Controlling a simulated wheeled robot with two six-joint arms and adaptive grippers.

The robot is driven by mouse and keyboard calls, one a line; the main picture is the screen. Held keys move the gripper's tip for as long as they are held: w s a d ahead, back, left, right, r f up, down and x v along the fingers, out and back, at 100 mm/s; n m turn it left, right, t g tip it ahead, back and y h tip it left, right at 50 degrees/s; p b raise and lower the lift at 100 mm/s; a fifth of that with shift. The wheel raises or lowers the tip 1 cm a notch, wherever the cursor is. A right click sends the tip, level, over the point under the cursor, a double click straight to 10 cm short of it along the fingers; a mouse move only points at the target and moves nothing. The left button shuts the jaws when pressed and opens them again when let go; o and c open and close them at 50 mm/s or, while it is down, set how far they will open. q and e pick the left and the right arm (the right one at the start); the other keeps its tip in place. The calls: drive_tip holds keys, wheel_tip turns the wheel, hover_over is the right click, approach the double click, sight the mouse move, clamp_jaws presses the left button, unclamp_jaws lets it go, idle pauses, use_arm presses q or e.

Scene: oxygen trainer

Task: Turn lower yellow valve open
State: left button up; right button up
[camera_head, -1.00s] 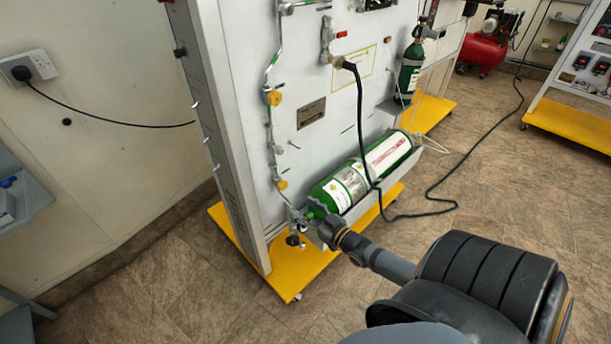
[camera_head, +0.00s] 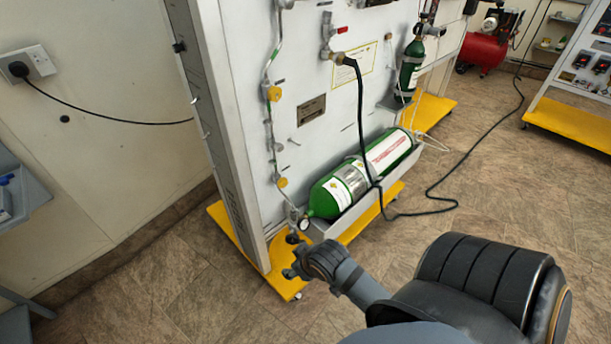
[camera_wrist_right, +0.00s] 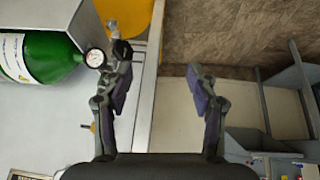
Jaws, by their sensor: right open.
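The lower yellow valve (camera_head: 282,182) sits on the thin pipe near the left edge of the white panel, left of the green cylinder. A small yellow piece (camera_wrist_right: 93,127) beside the left finger in the right wrist view appears to be this valve. My right gripper (camera_head: 297,264) is below the valve in the head view, in front of the yellow base, apart from the valve. In the wrist view the right gripper (camera_wrist_right: 158,72) is open, with nothing between its fingers. My left gripper is not in view.
An upper yellow valve (camera_head: 273,93) is higher on the pipe. A green cylinder (camera_head: 335,193) lies in a grey tray, with a round gauge (camera_wrist_right: 94,58) close to the gripper's left finger. A black cable (camera_head: 361,130) hangs before the panel. Floor (camera_head: 190,270) is clear at left.

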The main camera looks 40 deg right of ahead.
use_arm(q)
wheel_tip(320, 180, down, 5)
drive_tip(key=b, duration=0.4)
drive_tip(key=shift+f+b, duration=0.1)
drive_tip(key=shift+b, duration=0.2)
use_arm(e)
drive_tip(key=s+a+f+g, duration=0.1)
drive_tip(key=s+f+g, duration=0.1)
drive_tip(key=s+f, duration=0.2)
wheel_tip(320, 180, down, 2)
drive_tip(key=shift+s+f, duration=0.1)
drive_tip(key=shift+s, duration=0.2)
